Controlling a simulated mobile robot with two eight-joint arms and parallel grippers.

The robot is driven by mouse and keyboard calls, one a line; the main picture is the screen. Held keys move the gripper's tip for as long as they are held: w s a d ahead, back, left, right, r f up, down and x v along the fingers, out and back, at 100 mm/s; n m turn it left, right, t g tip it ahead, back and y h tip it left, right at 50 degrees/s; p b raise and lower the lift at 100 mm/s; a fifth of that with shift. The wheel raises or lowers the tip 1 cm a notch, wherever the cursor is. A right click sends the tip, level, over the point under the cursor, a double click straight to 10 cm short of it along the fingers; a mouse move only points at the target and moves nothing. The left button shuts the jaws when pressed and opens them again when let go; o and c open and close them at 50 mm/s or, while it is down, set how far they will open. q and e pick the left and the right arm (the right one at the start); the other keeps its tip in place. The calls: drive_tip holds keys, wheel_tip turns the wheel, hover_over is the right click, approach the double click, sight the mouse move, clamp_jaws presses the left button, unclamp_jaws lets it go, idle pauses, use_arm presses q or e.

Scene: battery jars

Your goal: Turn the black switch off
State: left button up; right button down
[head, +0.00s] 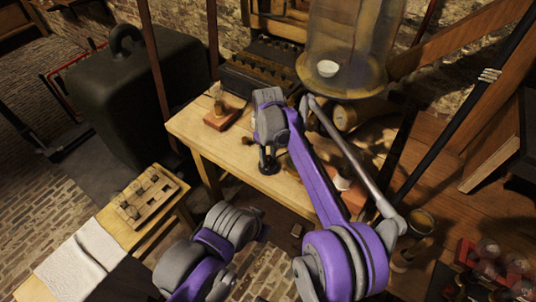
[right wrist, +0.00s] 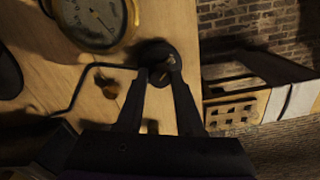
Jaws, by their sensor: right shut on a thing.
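The black switch (head: 270,168) has a round black base and sits on the wooden table near its front edge. My right gripper (head: 268,150) comes down over it from above. In the right wrist view my right gripper (right wrist: 160,73) has its fingertips at the black switch (right wrist: 153,52), shut on its small handle. The fingers partly hide the handle, so I cannot tell its exact angle.
A round gauge (right wrist: 98,18) stands on the table, close to the switch. A glass bell jar (head: 345,45) stands at the back. A wooden block with a small glass piece (head: 222,117) is left of my gripper. A holed wooden rack (head: 148,196) and white cloth (head: 82,262) lie lower left.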

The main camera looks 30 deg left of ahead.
sight(268, 158)
drive_tip(key=shift+n, duration=0.6)
drive_tip(key=c, duration=0.5)
unclamp_jaws()
drive_tip(key=shift+c, duration=0.2)
drive_tip(key=shift+r, duration=0.1)
wheel_tip(268, 158, up, 11)
drive_tip(key=p, duration=0.1)
drive_tip(key=shift+f, duration=0.2)
